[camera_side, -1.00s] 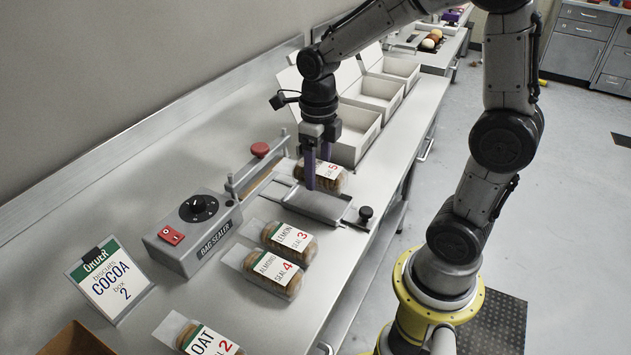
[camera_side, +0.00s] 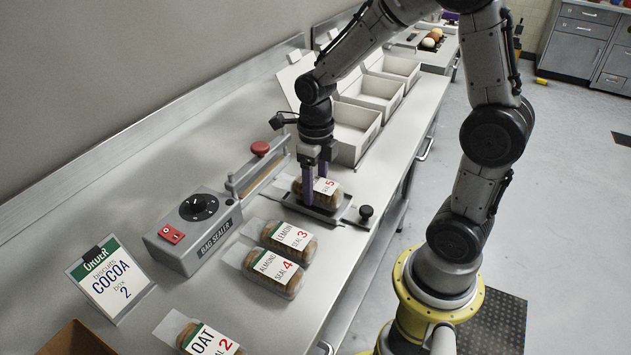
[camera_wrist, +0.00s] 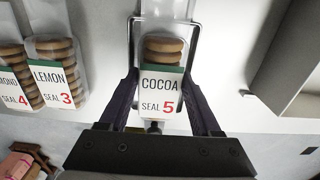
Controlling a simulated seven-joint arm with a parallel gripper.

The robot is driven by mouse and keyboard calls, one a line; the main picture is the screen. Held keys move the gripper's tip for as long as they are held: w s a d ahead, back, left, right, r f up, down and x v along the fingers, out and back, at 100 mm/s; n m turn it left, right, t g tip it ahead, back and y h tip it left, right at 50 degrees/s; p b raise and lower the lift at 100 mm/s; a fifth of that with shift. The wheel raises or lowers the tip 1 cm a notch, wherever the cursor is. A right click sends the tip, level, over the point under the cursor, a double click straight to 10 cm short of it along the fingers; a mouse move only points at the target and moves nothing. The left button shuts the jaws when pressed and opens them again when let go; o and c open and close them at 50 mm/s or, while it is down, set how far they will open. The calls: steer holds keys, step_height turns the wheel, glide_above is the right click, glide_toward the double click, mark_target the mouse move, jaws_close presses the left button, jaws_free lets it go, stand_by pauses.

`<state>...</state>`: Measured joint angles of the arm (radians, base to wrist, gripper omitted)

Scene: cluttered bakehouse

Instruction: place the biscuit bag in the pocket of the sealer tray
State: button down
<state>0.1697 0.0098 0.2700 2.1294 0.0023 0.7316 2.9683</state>
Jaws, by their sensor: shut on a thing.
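The biscuit bag (camera_side: 326,187) is a clear bag of round biscuits with a white and green label. In the wrist view the bag (camera_wrist: 161,92) reads COCOA, SEAL 5. My gripper (camera_side: 322,203) is shut on it, one finger on each side; both fingers also show in the wrist view (camera_wrist: 163,100). The sealer tray (camera_side: 335,218) is a grey metal tray with a black knob at its near right. The bag is over the tray and lines up with its rim (camera_wrist: 195,40). I cannot tell whether its underside touches the pocket floor.
The bag sealer (camera_side: 195,232) stands left of the tray. Lemon (camera_side: 288,241), almond (camera_side: 272,273) and oat (camera_side: 200,340) bags lie nearer the front. Open white boxes (camera_side: 357,128) stand behind. An order card (camera_side: 105,280) reads COCOA, box 2.

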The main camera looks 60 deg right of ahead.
mark_target(316, 183)
steer(key=shift+c, duration=0.4)
jaws_free()
steer(key=shift+f, duration=0.1)
step_height(316, 183, up, 13)
steer(key=s+a+m+t, duration=0.2)
steer(key=s+m, duration=0.4)
steer(key=m, duration=1.2)
steer(key=s+a+m+t, duration=0.3)
steer(key=s+m, duration=0.3)
steer(key=m, duration=1.2)
steer(key=shift+s+r+t, duration=0.3)
steer(key=shift+s, duration=0.1)
